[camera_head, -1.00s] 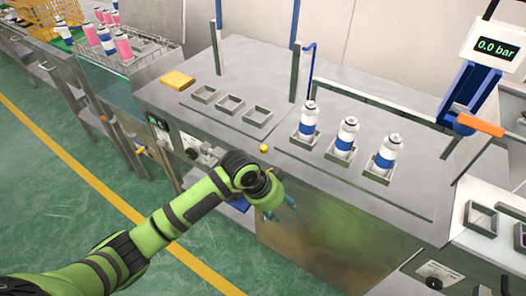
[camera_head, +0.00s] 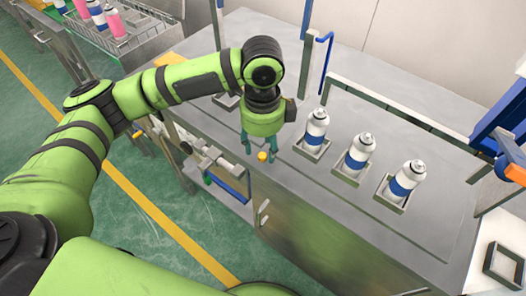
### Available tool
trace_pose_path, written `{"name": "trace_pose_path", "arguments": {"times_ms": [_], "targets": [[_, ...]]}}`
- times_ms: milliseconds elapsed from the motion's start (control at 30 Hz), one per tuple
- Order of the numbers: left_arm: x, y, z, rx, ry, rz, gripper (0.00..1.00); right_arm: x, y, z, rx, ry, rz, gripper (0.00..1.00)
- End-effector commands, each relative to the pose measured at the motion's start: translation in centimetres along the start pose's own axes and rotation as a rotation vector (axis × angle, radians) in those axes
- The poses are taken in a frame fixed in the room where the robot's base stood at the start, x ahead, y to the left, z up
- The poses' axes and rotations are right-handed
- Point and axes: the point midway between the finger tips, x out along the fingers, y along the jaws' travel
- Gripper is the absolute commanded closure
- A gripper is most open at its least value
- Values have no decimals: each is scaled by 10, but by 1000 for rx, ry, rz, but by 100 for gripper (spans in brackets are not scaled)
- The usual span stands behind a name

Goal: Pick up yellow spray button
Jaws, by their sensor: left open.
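The yellow spray button (camera_head: 262,156) is a small yellow piece on the grey metal bench top (camera_head: 290,180), close to its front edge. My left gripper (camera_head: 259,148) points down above the bench with its teal fingers apart. The button shows between or just in front of the fingers; I cannot tell the exact depth. The fingers do not appear closed on it. My right gripper is not in view.
Several white and blue spray cans stand in square metal holders to the right, the nearest can (camera_head: 316,129) close to my left gripper. A yellow block (camera_head: 168,59) lies behind my arm. A blue press (camera_head: 505,115) is at the right.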

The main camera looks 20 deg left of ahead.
Motion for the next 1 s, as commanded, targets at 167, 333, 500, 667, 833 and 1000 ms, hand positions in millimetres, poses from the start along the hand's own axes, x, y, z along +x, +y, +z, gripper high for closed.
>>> {"name": "trace_pose_path", "arguments": {"times_ms": [167,333,500,667,833,1000], "targets": [[25,-2,3,-1,0,2,52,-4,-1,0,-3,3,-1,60],[33,-2,3,1,0,-1,52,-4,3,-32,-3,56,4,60],[33,-3,2,1,0,-1,60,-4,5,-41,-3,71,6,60],[33,-3,2,0,1,-1,82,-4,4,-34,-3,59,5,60],[32,-3,2,0,1,-2,89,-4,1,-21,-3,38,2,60],[32,-3,2,1,1,-2,89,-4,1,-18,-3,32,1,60]]}}
